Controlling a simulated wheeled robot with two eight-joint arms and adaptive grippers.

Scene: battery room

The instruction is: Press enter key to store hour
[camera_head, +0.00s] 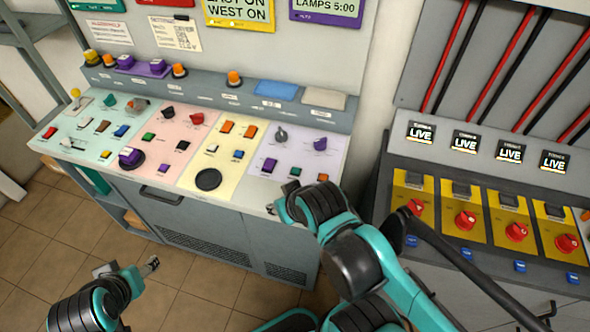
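The control desk (215,215) has green, pink, yellow and lilac panels with keys and knobs. The lilac panel (335,142) carries a purple key (270,165), a small teal key (295,171), an orange key (322,177), a grey knob (281,134) and a purple knob (320,144). The key labels are too small to read, so I cannot tell which is enter. A purple-framed display (327,8) above reads "LAMPS 5:00". My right gripper (272,209) is at the desk's front edge below the lilac panel, mostly hidden by its arm. My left gripper (130,267) is low, in front of the desk, apart from it.
A yellow-framed display (240,12) reads "EAST ON WEST ON". At right, a grey cabinet (385,185) carries red rotary switches (465,220) on yellow plates and several "LIVE" signs (464,143). Tiled floor (60,235) is clear at lower left.

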